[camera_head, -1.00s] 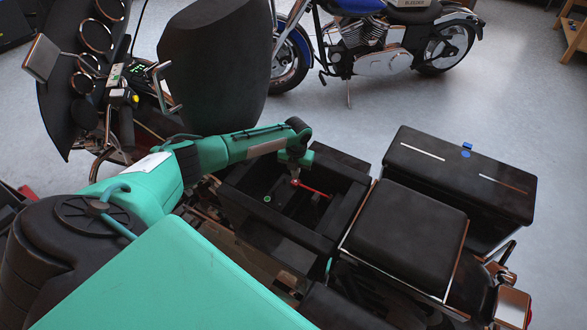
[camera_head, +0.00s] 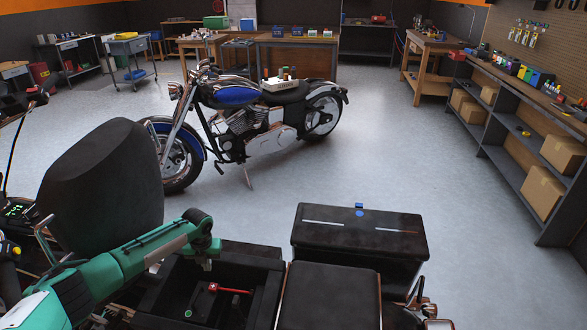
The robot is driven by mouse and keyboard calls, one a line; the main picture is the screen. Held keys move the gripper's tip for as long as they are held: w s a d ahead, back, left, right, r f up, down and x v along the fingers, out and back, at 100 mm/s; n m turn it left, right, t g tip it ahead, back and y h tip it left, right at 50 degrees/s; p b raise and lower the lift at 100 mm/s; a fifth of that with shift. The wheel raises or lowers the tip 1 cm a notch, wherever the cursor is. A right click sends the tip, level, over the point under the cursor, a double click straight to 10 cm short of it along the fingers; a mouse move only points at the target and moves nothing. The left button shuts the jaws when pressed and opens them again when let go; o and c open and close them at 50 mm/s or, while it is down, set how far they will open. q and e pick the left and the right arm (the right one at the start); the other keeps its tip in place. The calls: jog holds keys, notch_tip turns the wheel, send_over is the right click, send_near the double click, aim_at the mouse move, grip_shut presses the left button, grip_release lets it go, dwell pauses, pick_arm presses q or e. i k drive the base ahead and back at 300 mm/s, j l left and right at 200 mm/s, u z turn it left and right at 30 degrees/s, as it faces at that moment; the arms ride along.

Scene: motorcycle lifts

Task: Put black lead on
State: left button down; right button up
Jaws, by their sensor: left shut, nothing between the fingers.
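My left arm reaches in from the left. Its gripper (camera_head: 204,264) points down over the open black compartment (camera_head: 264,258) of the near motorcycle and is shut and empty; its fingertips are small and dark. A red lead (camera_head: 230,290) lies inside the compartment, just below and right of the gripper. A small round green spot (camera_head: 188,313) shows lower left in the compartment. I cannot make out the black lead against the dark interior. My right gripper is not in view.
A black seat (camera_head: 328,296) is right of the compartment, with a black case (camera_head: 360,235) behind it. A large dark panel (camera_head: 105,180) rises at left. A blue motorcycle (camera_head: 250,120) stands beyond on open grey floor. Benches and shelves (camera_head: 515,140) line the walls.

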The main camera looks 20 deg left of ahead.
aim_at(236, 301)
jog(key=k, duration=1)
